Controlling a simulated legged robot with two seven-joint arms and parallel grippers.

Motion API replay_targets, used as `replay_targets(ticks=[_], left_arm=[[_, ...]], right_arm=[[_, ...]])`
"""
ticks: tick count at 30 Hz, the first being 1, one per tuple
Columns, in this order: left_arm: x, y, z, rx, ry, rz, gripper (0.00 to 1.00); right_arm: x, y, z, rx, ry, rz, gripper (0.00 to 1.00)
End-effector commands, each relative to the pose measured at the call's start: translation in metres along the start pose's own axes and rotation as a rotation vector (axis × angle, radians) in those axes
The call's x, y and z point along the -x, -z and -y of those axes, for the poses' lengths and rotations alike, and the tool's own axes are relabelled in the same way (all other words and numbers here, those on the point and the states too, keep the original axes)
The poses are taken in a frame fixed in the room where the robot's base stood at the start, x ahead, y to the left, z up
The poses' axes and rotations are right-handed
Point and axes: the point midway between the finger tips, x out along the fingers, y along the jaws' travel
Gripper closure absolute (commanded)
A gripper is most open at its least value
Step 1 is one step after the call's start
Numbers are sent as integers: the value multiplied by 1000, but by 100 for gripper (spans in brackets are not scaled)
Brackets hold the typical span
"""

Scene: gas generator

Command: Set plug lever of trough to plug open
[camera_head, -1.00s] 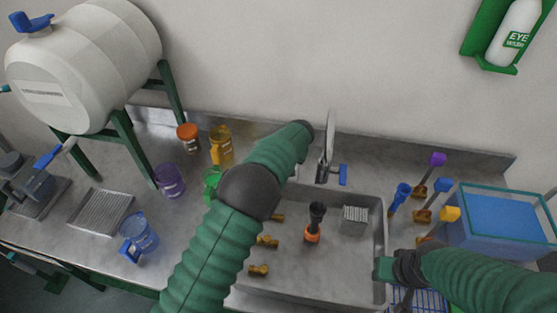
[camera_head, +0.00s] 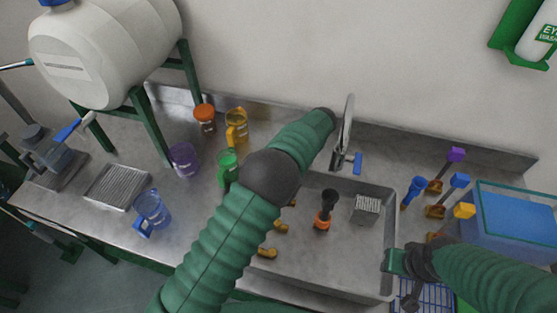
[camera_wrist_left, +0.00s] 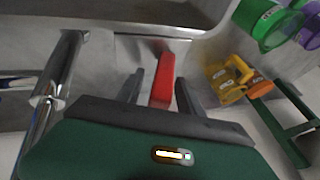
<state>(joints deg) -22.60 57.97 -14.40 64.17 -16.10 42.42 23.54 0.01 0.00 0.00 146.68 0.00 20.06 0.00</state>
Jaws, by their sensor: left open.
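The trough (camera_head: 345,259) is a grey metal sink basin set in the bench. In the left wrist view a red lever (camera_wrist_left: 163,80), which I take to be the plug lever, stands between the two dark fingers of my left gripper (camera_wrist_left: 158,92). The gripper is open, one finger on each side of the lever; I cannot tell whether they touch it. In the head view my left arm hides that lever and gripper. My right gripper (camera_head: 393,261) is over the trough's right rim; its finger opening is not clear.
A tap with a blue handle (camera_head: 357,163) rises behind the trough. A black and orange item (camera_head: 325,210) and a grey block (camera_head: 366,209) are in it. Jugs and cups, including a green one (camera_head: 228,167), stand left. A blue bin (camera_head: 515,224) and coloured scoops are right.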

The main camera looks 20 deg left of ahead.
Motion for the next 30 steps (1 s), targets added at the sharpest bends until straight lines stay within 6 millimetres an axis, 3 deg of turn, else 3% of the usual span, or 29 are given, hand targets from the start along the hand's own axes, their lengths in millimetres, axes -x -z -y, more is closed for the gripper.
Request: replay_targets(ticks=[8, 30], left_arm=[[-1, 0, 23, 132, -285, 2, 56], [164, -9, 69, 123, -296, 3, 56]], right_arm=[[17, 4, 0, 0, 0, 0, 64], [-1, 0, 0, 0, 0, 0, 64]])
